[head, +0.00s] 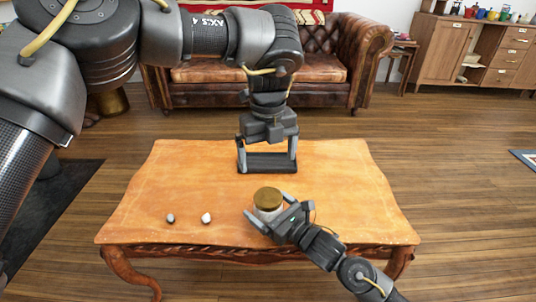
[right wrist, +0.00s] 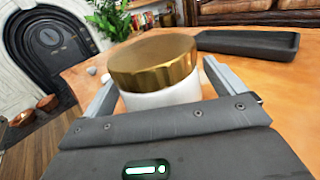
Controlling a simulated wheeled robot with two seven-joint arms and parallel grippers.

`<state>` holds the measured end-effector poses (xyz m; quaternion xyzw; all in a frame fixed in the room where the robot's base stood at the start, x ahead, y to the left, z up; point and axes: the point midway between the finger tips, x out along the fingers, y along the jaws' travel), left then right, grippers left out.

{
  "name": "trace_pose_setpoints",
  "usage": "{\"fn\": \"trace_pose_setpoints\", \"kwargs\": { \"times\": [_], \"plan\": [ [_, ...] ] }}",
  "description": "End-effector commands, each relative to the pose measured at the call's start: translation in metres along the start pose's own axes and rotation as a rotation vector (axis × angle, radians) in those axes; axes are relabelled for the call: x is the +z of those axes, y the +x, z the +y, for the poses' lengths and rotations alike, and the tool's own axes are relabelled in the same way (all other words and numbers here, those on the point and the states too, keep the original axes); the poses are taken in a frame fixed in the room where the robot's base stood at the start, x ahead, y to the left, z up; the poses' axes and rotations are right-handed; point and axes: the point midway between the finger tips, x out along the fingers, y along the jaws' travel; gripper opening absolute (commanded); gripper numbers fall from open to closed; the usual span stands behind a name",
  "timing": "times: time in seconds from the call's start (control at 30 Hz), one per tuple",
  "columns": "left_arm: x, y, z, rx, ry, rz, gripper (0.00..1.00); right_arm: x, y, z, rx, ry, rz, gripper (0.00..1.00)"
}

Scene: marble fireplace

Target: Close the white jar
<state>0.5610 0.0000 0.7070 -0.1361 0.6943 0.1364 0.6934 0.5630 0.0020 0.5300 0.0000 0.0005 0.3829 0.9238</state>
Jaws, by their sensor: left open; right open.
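The white jar (head: 268,214) stands on the wooden table with a gold lid (head: 268,197) on its top. In the right wrist view the gold lid (right wrist: 153,60) covers the top of the white jar body (right wrist: 162,97); I cannot tell whether it is fully seated. My right gripper (head: 268,204) is open, with one finger on each side of the jar. It is not clear whether the fingers touch it. My left gripper (head: 267,160) is open and points down at a black tray (head: 267,168) behind the jar, with its fingers by the tray's ends.
The black tray (right wrist: 250,43) lies on the table in the right wrist view. Two small pale objects, one greyish (head: 170,218) and one white (head: 206,217), lie on the table's left front. The table's right side (head: 350,195) is clear. A leather sofa (head: 310,68) stands behind.

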Motion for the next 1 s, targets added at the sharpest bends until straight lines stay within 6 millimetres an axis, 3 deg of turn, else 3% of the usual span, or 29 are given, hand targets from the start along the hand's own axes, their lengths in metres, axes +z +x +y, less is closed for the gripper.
{"fn": "trace_pose_setpoints", "kwargs": {
  "times": [0.3, 0.5, 1.0],
  "plan": [
    [0.0, -0.017, 0.0, 0.0, 0.0, 0.0, 0.97, 0.002, -0.061, -0.001, -0.001, 0.0, 0.003, 0.95],
    [0.0, -0.021, 0.0, 0.0, 0.0, 0.0, 0.97, 0.001, -0.088, 0.0, 0.0, 0.0, 0.002, 0.95],
    [0.0, -0.022, 0.0, 0.0, 0.0, 0.0, 0.97, 0.001, -0.096, 0.0, 0.0, 0.0, 0.0, 0.95]
  ]
}}
